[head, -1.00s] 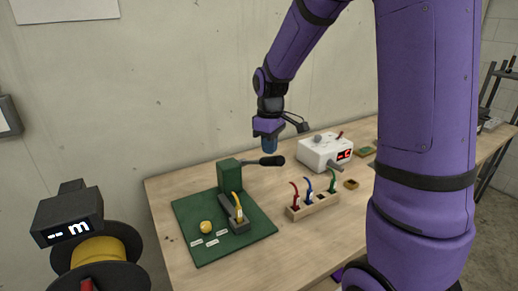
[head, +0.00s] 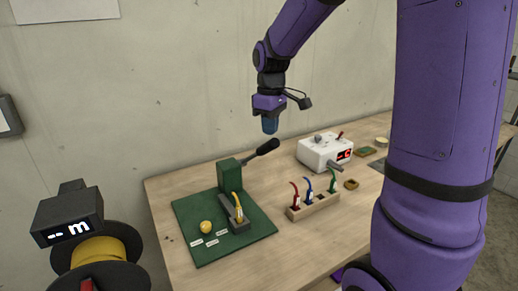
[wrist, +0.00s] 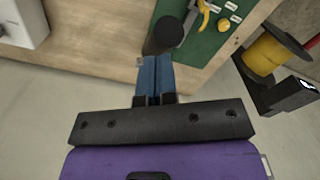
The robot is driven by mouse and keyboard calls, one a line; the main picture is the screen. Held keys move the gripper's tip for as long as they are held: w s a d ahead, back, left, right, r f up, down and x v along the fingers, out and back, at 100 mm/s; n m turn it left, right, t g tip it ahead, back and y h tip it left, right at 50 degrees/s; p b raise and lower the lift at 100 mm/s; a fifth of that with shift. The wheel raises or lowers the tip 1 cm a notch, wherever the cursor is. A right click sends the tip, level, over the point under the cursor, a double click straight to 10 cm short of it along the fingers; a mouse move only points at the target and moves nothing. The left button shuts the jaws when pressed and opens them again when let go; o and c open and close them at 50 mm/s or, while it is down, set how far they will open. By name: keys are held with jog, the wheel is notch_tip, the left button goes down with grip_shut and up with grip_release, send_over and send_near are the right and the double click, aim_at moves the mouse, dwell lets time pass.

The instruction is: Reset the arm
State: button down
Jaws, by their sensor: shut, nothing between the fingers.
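My gripper (head: 270,125) hangs from the purple arm above the table, near the back wall. Its blue fingers are shut with nothing between them; they also show in the wrist view (wrist: 155,78). Below and to its left in the head view is a green press (head: 229,175) with a black-handled lever (head: 262,148) tilted upward to the right. In the wrist view the lever's dark knob (wrist: 165,34) lies just beyond the fingertips; the gap between them is hard to judge.
A green mat (head: 190,218) holds a yellow-wired piece (head: 238,212), a yellow ball (head: 206,227) and labels. A wooden block (head: 314,208) holds red, blue and green wired pieces. A white box (head: 324,150) with a red display stands behind. A yellow spool (head: 97,252) stands left of the table.

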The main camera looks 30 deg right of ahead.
jog(key=shift+r, duration=0.3)
dwell(0.4)
jog(key=shift+s+r, duration=0.15)
jog(key=s+a+r+m+t, duration=0.1)
jog(key=s+a+r+m, duration=0.1)
jog(key=s, duration=0.5)
jog(key=s+a+r+m+t, duration=0.2)
jog(key=s+r, duration=0.1)
jog(key=s, duration=0.5)
jog(key=s+a+r+m+t, duration=0.2)
jog(key=s+r, duration=0.1)
jog(key=s, duration=0.5)
jog(key=shift+s+a, duration=0.2)
jog(key=shift+a, duration=0.1)
